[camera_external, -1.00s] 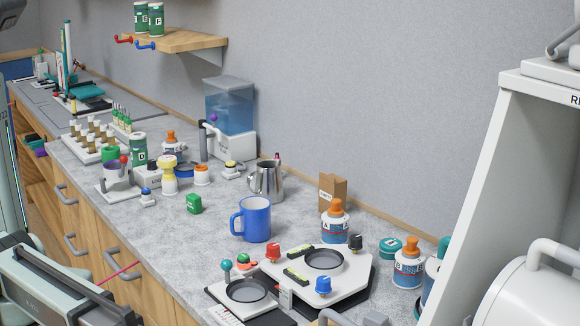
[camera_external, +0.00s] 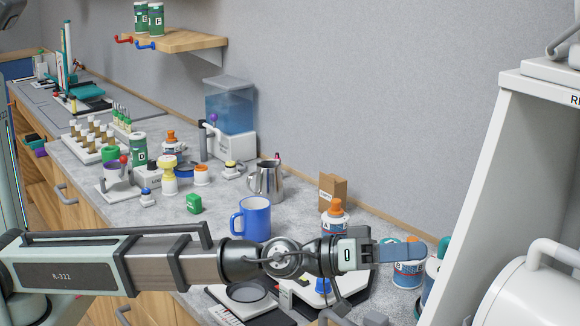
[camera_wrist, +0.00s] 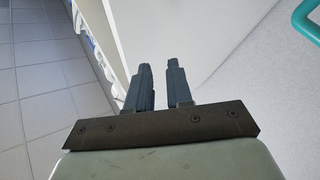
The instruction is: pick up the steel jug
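The steel jug (camera_external: 268,183) stands upright on the grey counter in the external view, behind the blue mug (camera_external: 251,219) and near the wall. My gripper (camera_external: 418,250) is at the right of the external view, well to the right of and nearer the camera than the jug, in front of a blue-labelled bottle. It points right, away from the jug. In the wrist view my gripper's two dark fingers (camera_wrist: 159,68) stand apart with nothing between them. The jug is not in the wrist view.
A cardboard box (camera_external: 333,189) and an orange-capped bottle (camera_external: 335,220) stand right of the jug. A water dispenser (camera_external: 231,125) is behind left. A green block (camera_external: 194,204) lies left. A white cabinet (camera_external: 500,170) is right of my gripper. My arm partly hides the white balance (camera_external: 300,290).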

